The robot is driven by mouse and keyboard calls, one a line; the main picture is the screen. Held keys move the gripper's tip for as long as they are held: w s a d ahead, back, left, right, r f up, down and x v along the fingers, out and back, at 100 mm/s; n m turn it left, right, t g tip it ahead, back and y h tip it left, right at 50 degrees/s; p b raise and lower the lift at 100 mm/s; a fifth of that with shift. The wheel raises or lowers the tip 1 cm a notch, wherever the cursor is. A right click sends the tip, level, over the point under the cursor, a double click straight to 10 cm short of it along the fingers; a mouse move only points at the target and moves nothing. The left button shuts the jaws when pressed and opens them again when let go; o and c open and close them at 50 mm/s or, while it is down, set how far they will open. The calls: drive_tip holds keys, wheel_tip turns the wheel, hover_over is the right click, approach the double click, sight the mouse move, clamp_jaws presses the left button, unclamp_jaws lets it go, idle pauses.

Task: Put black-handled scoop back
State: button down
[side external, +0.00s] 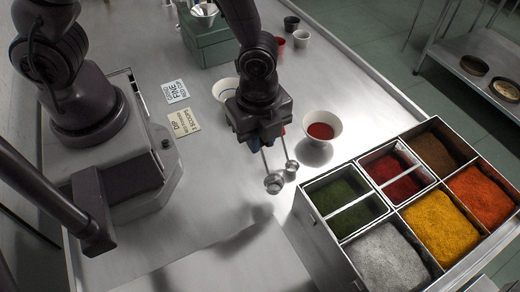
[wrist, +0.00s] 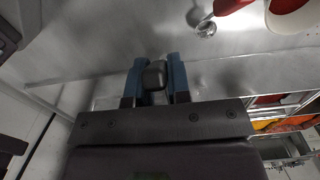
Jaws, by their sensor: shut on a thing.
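The metal cup of this scoop (side external: 273,184) hangs below the gripper in the side view, above the table. A red-handled scoop (wrist: 206,27) shows beside it; its metal cup (side external: 291,166) is just right of the held scoop. Most of both handles is hidden by my gripper in the side view.
A divided spice box (side external: 309,212) with green, red, brown, orange, yellow and grey powders stands at right. A white bowl (side external: 335,125) holds red powder. Two cards (side external: 185,122) lie at left. A green box (side external: 207,50) and small cups (side external: 302,38) stand behind. The front table is clear.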

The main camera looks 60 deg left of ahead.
drive_tip(key=shift+f, duration=1.6)
drive_tip(key=c, duration=1.1)
unclamp_jaws()
drive_tip(key=shift+f, duration=0.15)
